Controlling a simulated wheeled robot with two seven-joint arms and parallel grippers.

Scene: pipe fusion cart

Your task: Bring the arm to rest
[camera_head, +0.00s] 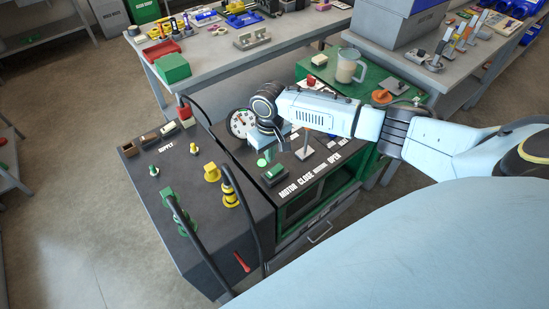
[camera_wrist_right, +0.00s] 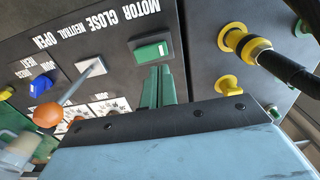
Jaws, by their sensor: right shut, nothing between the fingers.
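My right arm reaches in from the right over the black control panel (camera_head: 225,155) of the green cart in the head view. My right gripper (camera_head: 265,158) points down at the panel, shut and empty, near the green motor switch (camera_head: 274,172). In the right wrist view the green fingers (camera_wrist_right: 160,82) lie side by side, their tips close to the green motor switch (camera_wrist_right: 151,51). I cannot tell whether they touch it. An orange-knobbed lever (camera_wrist_right: 48,114) rises from the close/neutral/open slot beside the gripper. My left gripper is not in view.
A round gauge (camera_head: 240,123) stands beside the gripper. Yellow connectors (camera_head: 212,172) and black cables rise from the supply side. A clear jug (camera_head: 347,66) stands on the green top behind my arm. Benches with tools lie beyond. Floor at left is clear.

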